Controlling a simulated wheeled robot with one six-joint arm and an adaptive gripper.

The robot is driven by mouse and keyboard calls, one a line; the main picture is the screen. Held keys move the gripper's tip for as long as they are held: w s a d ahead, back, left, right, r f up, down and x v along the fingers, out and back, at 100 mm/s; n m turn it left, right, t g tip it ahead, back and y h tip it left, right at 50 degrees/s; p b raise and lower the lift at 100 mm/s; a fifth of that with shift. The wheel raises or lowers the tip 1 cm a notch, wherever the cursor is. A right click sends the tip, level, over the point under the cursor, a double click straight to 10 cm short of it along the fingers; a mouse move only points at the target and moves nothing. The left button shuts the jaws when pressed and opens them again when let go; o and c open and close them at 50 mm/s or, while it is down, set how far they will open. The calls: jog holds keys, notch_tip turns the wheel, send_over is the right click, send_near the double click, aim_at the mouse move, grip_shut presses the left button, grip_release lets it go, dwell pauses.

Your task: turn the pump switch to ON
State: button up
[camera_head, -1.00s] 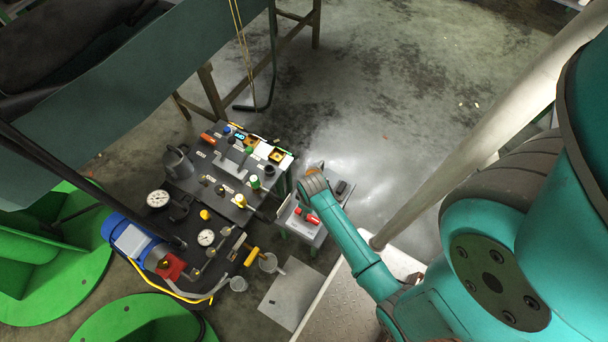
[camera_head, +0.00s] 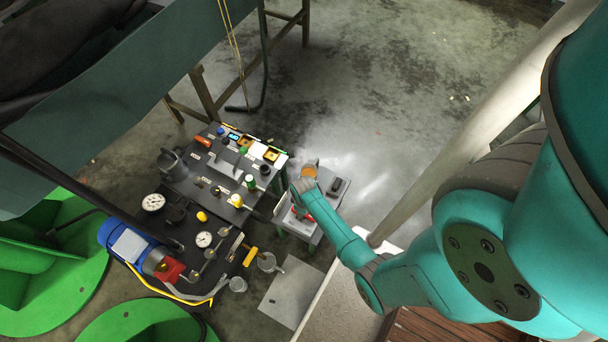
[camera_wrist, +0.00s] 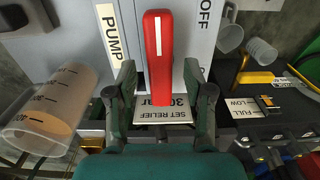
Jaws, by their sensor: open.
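The pump switch (camera_wrist: 158,50) is a red handle with a white line, on a grey panel between a PUMP label (camera_wrist: 111,32) and an OFF label (camera_wrist: 204,14) in the wrist view. Its white line runs up the picture, with the OFF label to its right. My gripper (camera_wrist: 160,72) is open, one finger on each side of the handle, with small gaps visible. Whether either finger touches it I cannot tell. In the head view, the red switch (camera_head: 301,213) shows on a small grey box (camera_head: 308,232), partly hidden by my arm. No ON label is visible.
A beaker with amber contents (camera_wrist: 58,105) stands close left of my gripper; it also shows in the head view (camera_head: 309,170). A SET RELIEF plate (camera_wrist: 166,116) lies below the handle. The black equipment bench (camera_head: 215,185) is left of the box; floor is clear behind.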

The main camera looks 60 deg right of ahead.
jog(key=shift+f, duration=0.45)
grip_shut()
